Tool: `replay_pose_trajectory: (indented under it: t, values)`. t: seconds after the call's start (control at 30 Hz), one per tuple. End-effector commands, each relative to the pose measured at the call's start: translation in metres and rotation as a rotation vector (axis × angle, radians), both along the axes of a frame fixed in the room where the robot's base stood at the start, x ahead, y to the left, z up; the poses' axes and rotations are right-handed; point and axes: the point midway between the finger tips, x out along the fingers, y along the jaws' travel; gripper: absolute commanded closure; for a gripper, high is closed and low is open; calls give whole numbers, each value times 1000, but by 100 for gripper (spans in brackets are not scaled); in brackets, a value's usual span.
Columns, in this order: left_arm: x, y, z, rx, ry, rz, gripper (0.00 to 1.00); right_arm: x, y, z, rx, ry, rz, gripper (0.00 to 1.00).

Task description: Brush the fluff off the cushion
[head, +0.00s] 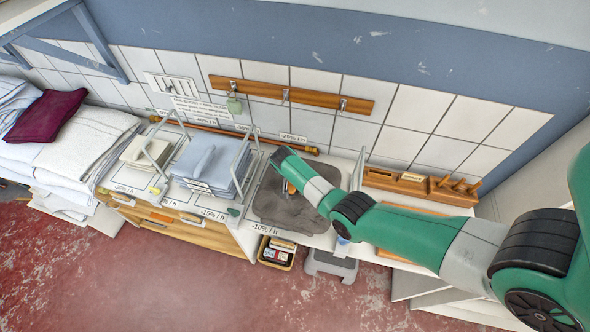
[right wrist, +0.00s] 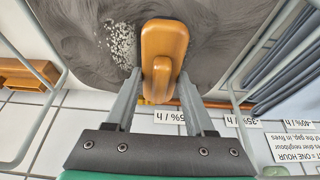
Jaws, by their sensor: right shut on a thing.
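The dark grey cushion (head: 290,208) lies on the worktop, left of the middle shelf area, and fills the top of the right wrist view (right wrist: 75,20). A patch of white fluff (right wrist: 121,42) lies on it, left of the brush. An orange-brown brush (right wrist: 164,40) is between the fingers of my right gripper (right wrist: 160,85), which is shut on its handle. In the head view my right gripper (head: 287,183) is over the cushion and mostly hides the brush. Whether the brush touches the cushion I cannot tell. My left gripper is out of view.
Wire dividers flank the cushion. Folded blue-grey cloths (head: 208,163) and cream cloths (head: 147,152) sit to the left. A wooden holder (head: 455,190) stands to the right, a wooden peg rail (head: 290,95) is on the tiled wall. A grey step stool (head: 330,265) stands on the floor.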

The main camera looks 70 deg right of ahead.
Motion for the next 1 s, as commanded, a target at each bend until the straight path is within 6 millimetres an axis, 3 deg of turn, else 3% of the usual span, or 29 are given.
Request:
replay_pose_trajectory:
  t: [0.27, 0.6, 0.83, 1.0]
  values:
    - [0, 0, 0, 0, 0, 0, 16, -2, 9, -2, 3, 4, 0, 100]
    - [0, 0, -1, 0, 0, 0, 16, -6, 38, -1, 4, 5, 0, 100]
    - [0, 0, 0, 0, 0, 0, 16, -6, 42, -1, 4, 4, 0, 100]
    - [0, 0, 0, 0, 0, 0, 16, -7, 57, -1, 4, 4, 2, 100]
